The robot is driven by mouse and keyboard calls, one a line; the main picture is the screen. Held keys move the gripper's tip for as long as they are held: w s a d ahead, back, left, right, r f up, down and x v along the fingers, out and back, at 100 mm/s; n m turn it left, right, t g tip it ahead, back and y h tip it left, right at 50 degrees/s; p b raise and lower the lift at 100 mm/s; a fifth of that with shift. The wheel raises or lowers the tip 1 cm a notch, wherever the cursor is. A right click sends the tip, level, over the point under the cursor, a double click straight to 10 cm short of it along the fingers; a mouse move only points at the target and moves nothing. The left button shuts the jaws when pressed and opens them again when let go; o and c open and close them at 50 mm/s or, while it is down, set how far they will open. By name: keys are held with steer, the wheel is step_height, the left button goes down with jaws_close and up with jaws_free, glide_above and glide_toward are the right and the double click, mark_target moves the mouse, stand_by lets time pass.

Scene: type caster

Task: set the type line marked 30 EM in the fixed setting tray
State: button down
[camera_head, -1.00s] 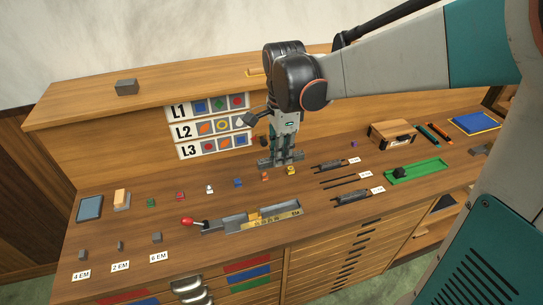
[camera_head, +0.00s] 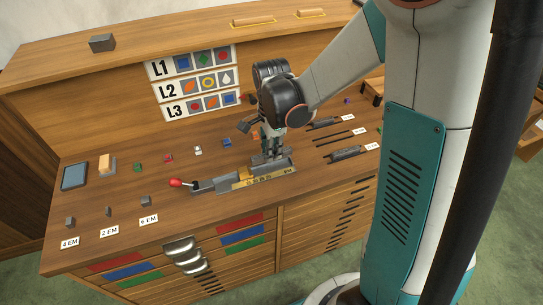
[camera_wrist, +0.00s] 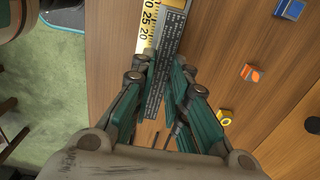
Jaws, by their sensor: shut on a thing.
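The setting tray (camera_head: 206,187) lies on the bench top, grey, with a yellow scale along its front and a red knob at its left end. My gripper (camera_head: 271,155) is over the right part of the tray, pointing down. It is shut on a dark type line (camera_wrist: 171,48), a long bar with rows of small raised characters. In the wrist view the line runs alongside the tray's numbered scale (camera_wrist: 147,28), between my fingers (camera_wrist: 163,88). No 30 EM mark is legible on it. I cannot tell whether it touches the tray floor.
Dark bars (camera_head: 345,153) with white labels lie to the right. Small coloured blocks (camera_head: 227,142) stand in a row behind the tray. Grey blocks (camera_head: 146,201) with cards 4 EM, 2 EM and 6 EM are at front left. The L1–L3 chart (camera_head: 195,84) is on the back panel.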

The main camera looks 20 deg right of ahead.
steer(key=shift+f, duration=1.3)
steer(key=shift+f+b, duration=0.1)
steer(key=shift+b, duration=0.25)
steer(key=shift+f+b, duration=0.35)
steer(key=shift+f, duration=0.2)
steer(key=c, duration=1.6)
jaws_free()
steer(key=shift+o, duration=0.2)
steer(key=shift+r, duration=0.1)
